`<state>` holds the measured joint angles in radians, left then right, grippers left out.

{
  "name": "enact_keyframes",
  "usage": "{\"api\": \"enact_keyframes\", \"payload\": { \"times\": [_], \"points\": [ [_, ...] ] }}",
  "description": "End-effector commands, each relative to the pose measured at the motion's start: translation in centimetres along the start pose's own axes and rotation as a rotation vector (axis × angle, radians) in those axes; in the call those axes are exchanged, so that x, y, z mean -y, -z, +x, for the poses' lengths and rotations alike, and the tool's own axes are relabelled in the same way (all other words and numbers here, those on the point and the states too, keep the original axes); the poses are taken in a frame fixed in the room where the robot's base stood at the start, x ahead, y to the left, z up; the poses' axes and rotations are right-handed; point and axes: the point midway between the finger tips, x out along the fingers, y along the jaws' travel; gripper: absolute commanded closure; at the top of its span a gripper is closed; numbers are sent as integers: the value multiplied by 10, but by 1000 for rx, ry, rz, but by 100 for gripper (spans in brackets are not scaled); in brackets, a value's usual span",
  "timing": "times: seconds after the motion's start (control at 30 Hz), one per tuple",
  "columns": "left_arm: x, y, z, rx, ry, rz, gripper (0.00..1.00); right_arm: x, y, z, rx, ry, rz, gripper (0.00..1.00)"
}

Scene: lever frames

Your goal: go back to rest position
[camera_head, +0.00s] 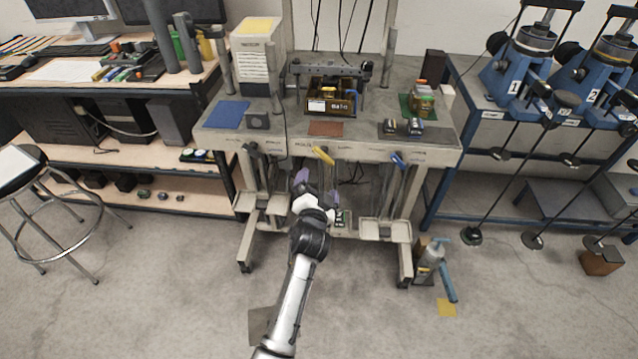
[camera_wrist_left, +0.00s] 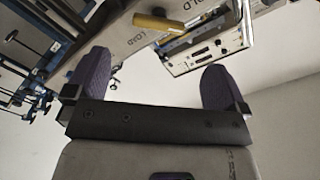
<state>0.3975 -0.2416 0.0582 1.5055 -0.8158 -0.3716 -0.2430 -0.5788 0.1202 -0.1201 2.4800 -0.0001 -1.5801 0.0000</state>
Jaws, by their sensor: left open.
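My left gripper (camera_head: 314,187) is in front of the grey workbench (camera_head: 225,145), below its front edge. In the left wrist view its two purple fingers (camera_wrist_left: 155,72) stand wide apart with nothing between them. The lever with a yellow handle (camera_head: 323,156) is on the bench front just above the gripper, apart from it as far as I can tell. The yellow handle also shows in the left wrist view (camera_wrist_left: 158,23), beyond the fingers, near LOAD and HOLD lettering. A blue-handled lever (camera_head: 397,160) is to the right and a black-handled lever (camera_head: 250,150) to the left. My right gripper is not in view.
Two trays (camera_head: 386,230) sit low on the bench legs. A blue rack with numbered presses (camera_head: 515,82) and hanging rods stands right. A bottle and blue-handled tool (camera_head: 447,285) are on the floor by the bench's right foot. A stool (camera_head: 40,190) is left. The front floor is mostly clear.

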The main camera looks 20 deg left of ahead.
Motion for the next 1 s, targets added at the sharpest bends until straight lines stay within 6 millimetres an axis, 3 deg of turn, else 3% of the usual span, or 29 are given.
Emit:
{"api": "enact_keyframes", "payload": {
  "times": [0.27, 0.47, 0.57, 0.77, 0.87, 1.0],
  "points": [
    [0, -1, 0, 8, -2, -18, 0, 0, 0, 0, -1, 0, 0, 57],
    [-12, -34, -4, 219, -69, -135, 0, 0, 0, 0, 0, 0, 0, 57],
    [-4, -40, -16, 353, -110, -287, 0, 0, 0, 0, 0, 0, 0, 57],
    [34, -13, -56, 485, -224, -582, 0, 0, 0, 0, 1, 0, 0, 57],
    [47, -9, -91, 526, -308, -659, 0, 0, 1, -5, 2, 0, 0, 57],
    [53, -20, -159, 587, -443, -680, 0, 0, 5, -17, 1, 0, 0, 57]
  ]
}}
